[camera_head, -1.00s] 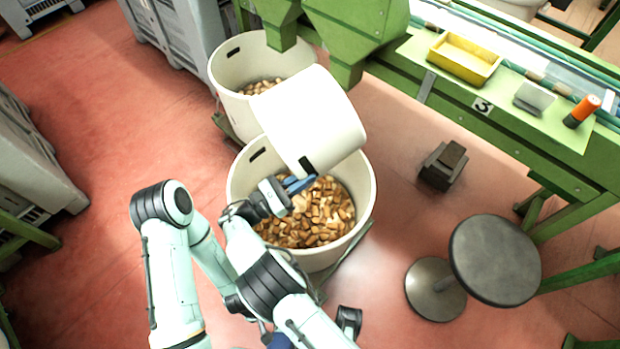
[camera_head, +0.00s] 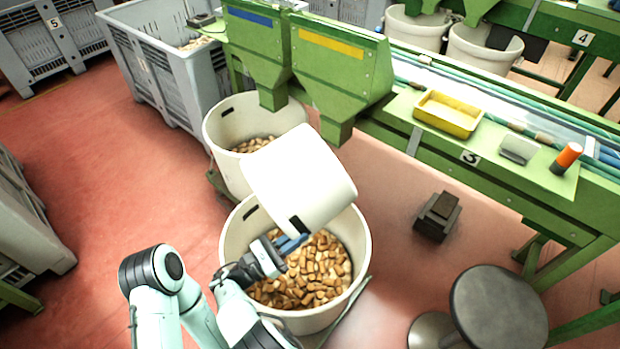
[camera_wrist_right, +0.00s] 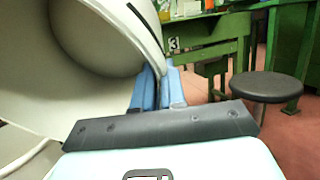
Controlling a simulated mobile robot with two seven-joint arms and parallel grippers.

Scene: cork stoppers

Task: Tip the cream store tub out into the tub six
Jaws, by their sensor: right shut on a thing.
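The cream store tub (camera_head: 298,178) is held tipped steeply over a larger cream tub, its mouth turned down and its dark slot near the gripper. My right gripper (camera_head: 294,243) is shut on its rim with blue fingers, which also show at the rim in the right wrist view (camera_wrist_right: 157,88). There the visible part of the tub's inside (camera_wrist_right: 95,35) is bare. The tub below (camera_head: 362,255), apparently tub six, holds many brown corks (camera_head: 315,275); no number shows on it. My left gripper is out of view.
Another cream tub (camera_head: 222,150) with some corks stands just behind. Green chutes (camera_head: 335,65) rise close to the held tub. A green bench (camera_head: 480,165) marked 3 runs along the right. A round stool (camera_head: 498,308) and a dark pedal-like block (camera_head: 437,216) stand on the floor at right.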

